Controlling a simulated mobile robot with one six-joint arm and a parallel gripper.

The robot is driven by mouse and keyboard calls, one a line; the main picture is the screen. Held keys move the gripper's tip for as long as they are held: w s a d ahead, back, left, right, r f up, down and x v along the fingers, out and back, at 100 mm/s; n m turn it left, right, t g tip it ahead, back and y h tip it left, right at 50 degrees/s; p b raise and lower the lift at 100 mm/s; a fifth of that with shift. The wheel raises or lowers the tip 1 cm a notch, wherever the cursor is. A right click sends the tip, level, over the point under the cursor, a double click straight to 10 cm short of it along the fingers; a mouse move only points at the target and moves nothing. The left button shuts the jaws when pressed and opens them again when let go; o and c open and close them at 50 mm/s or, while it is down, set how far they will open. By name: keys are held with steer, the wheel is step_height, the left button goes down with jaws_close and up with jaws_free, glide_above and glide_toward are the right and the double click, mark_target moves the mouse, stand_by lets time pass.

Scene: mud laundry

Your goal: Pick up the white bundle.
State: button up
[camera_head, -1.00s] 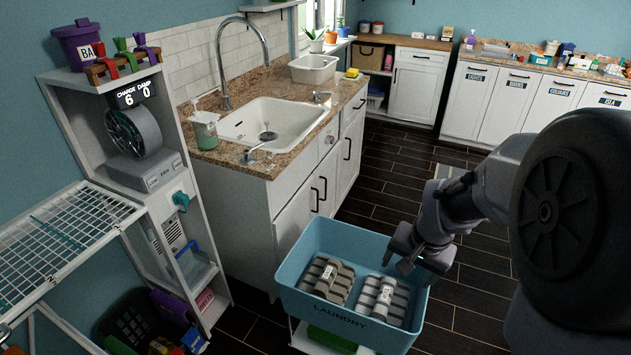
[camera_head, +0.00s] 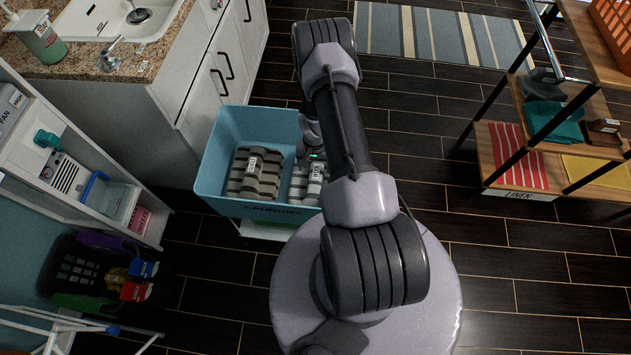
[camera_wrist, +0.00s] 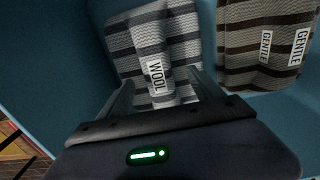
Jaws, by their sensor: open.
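The white bundle (camera_head: 309,186) is striped pale and grey, with a band labelled WOOL. It lies in the right half of the blue laundry bin (camera_head: 213,160), partly hidden by my arm in the head view. In the wrist view the white bundle (camera_wrist: 150,45) lies ahead of my gripper (camera_wrist: 163,80). The two fingers are apart and point at it, with the near part of its band between them in the picture. I cannot tell whether they touch it. The gripper also shows, partly covered, in the head view (camera_head: 308,150).
A brown striped bundle (camera_head: 255,173) labelled GENTLE lies beside the white one, to its right in the wrist view (camera_wrist: 265,45). The bin walls enclose both. A sink cabinet (camera_head: 205,70) stands behind left, and a wooden shelf rack (camera_head: 510,160) at right.

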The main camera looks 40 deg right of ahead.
mark_target(316, 171)
steer(key=f+b, duration=0.1)
steer(key=f, duration=0.2)
steer(key=f+b, duration=0.1)
steer(key=f, duration=0.1)
steer(key=shift+s+d+f+b, duration=0.1)
steer(key=shift+d+f+b, duration=0.15)
steer(key=shift+b, duration=0.1)
steer(key=shift+r, duration=0.15)
jaws_close()
